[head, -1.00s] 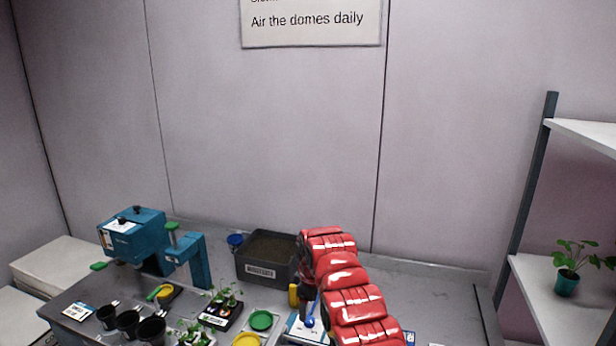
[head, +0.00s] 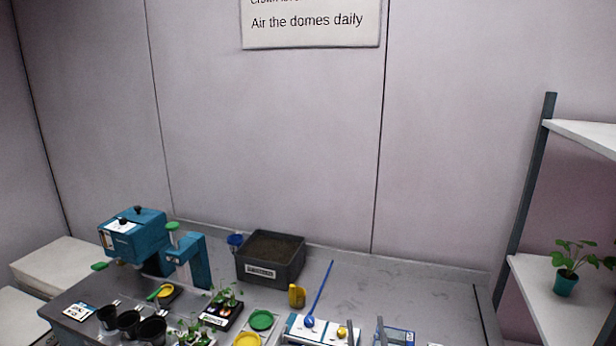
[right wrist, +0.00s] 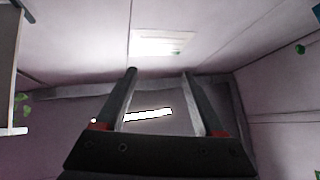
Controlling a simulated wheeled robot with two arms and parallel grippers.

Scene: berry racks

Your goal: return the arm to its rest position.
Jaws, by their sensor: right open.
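My right gripper (right wrist: 158,73) is open in the right wrist view, its two fingers apart with nothing between them. In the head view only the tips of what looks like my right gripper (head: 366,333) show at the bottom edge, pointing up in front of the bench. The rest of that arm is out of the head view. My left gripper is not in view.
On the bench stand a blue-green machine (head: 140,240), a dark soil bin (head: 270,277), black pots (head: 128,323), seedlings, a yellow object (head: 296,296) and a blue stick (head: 320,290). A shelf with a potted plant (head: 566,284) is at right. The bench's back right is clear.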

